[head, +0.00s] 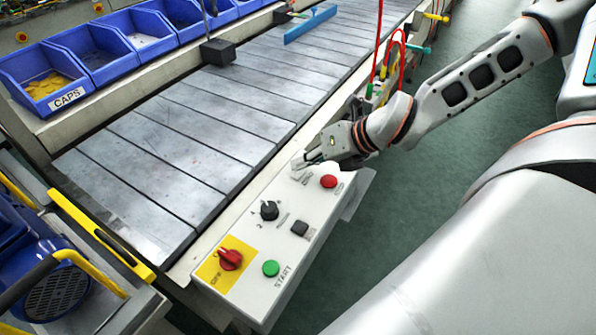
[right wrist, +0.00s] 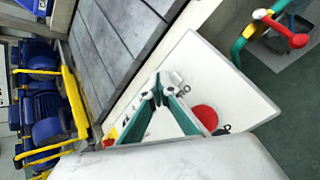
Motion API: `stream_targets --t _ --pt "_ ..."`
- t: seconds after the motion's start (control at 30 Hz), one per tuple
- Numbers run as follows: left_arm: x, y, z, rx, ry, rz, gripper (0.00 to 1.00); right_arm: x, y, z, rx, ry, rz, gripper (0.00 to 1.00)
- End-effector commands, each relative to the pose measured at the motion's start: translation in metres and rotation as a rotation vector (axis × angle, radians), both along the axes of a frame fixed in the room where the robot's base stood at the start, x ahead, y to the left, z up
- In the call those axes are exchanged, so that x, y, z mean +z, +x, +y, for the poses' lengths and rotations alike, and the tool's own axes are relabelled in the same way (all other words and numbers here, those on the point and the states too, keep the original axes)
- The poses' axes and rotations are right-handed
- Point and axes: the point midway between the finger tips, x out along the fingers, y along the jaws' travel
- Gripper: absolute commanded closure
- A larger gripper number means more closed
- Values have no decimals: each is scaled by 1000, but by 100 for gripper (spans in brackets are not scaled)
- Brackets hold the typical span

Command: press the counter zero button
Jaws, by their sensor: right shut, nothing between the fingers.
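A pale control box (head: 250,285) stands beside the conveyor. I cannot read which control is the counter zero button. My right gripper (head: 310,162) is shut and empty over the box's far end, partly hiding it. In the right wrist view its fingertips (right wrist: 157,94) are close to a small whitish part (right wrist: 176,77), with the red button (right wrist: 205,117) beside them. Contact is unclear. My left gripper is out of view.
Red, yellow and green fittings (head: 395,65) stand near my right arm. Green floor lies right of the box.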

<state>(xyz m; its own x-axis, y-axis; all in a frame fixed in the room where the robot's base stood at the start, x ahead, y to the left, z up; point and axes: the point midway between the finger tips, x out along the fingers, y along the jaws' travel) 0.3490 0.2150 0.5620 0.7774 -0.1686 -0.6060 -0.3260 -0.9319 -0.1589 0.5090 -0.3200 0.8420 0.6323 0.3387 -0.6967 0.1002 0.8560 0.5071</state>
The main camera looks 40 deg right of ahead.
Motion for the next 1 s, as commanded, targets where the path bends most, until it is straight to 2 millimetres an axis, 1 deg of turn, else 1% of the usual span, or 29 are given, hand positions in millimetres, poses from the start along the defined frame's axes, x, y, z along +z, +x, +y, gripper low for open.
stream_targets --t 1.0 --pt "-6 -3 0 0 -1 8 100 -7 0 0 0 1 1 100"
